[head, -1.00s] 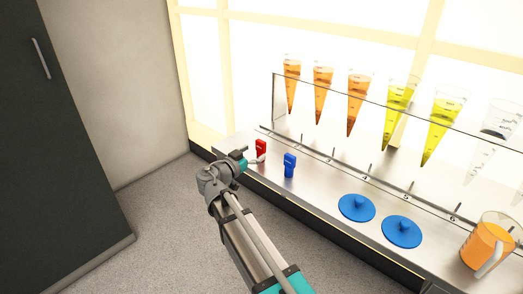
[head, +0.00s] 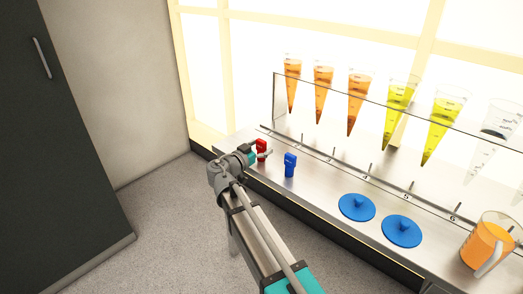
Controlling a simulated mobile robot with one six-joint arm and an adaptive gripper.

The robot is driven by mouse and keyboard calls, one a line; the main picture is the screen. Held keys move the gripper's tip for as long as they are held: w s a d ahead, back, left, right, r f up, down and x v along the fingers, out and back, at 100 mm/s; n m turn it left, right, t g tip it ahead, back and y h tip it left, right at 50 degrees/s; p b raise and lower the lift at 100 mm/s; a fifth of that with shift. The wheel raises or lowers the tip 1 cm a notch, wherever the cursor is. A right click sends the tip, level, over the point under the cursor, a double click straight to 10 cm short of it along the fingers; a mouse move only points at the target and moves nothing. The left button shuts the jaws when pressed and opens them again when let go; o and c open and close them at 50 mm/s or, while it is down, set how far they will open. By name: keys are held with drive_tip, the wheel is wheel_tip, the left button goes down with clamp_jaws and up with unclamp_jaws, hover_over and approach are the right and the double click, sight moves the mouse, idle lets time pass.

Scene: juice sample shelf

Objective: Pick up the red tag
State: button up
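The red tag (head: 262,145) stands upright on the steel shelf (head: 322,192) near its left end. My gripper (head: 262,154) is at the red tag, in front of its lower part and hiding some of it. The fingers are small in this view. I cannot tell whether they are apart, shut or touching the tag. A similar blue tag (head: 290,164) stands on the shelf just to the right, apart from my gripper.
Two blue round lids (head: 356,207) lie on the shelf to the right. An orange jug (head: 488,245) stands at the far right. Several cones with orange or yellow juice (head: 357,100) hang in a clear rack behind. A dark cabinet (head: 55,150) is at left.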

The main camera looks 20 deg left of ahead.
drive_tip(key=c, duration=0.9)
drive_tip(key=shift+c, duration=0.2)
drive_tip(key=shift+r, duration=0.25)
wheel_tip(320, 180, up, 2)
drive_tip(key=p, duration=0.2)
drive_tip(key=shift+r+p, duration=0.1)
drive_tip(key=shift+p, duration=0.2)
drive_tip(key=s+r+p, duration=1)
drive_tip(key=s, duration=0.4)
drive_tip(key=shift+a+r, duration=0.2)
drive_tip(key=shift+a, duration=0.15)
drive_tip(key=shift+r+p, duration=0.1)
drive_tip(key=shift+p, duration=0.2)
wheel_tip(320, 180, up, 19)
drive_tip(key=p, duration=1.9)
drive_tip(key=shift+r, duration=0.15)
